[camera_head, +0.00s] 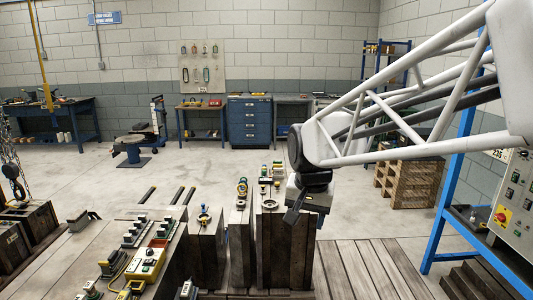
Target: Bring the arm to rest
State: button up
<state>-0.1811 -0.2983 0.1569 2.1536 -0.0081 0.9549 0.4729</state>
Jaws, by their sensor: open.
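My arm reaches in from the right edge as a pale lattice frame, and its dark wrist hangs over the right end of the row of mould blocks (240,245). My gripper (292,216) is at the lower end of that wrist, pointing down. It is open. Nothing shows held in it. It is close above or beside the right-hand block, and I cannot tell whether it touches. The wrist hides part of the block's top.
Small coloured fittings stand on the blocks. A yellow control box (146,265) lies on the metal bench at front left. Wooden decking (370,268) is clear to the right. A blue frame (450,200) and a control cabinet (512,205) stand at right. Pallets (410,182) stand behind.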

jog(key=s+d+f+n, duration=0.1)
jog(key=s+d, duration=0.3)
jog(key=s, duration=0.6)
jog(key=s+d+f+n, duration=0.2)
jog(key=s+d+f, duration=0.2)
jog(key=s, duration=0.7)
jog(key=shift+s+d+t, duration=0.2)
jog(key=shift+d+t, duration=0.1)
jog(key=shift+d, duration=0.5)
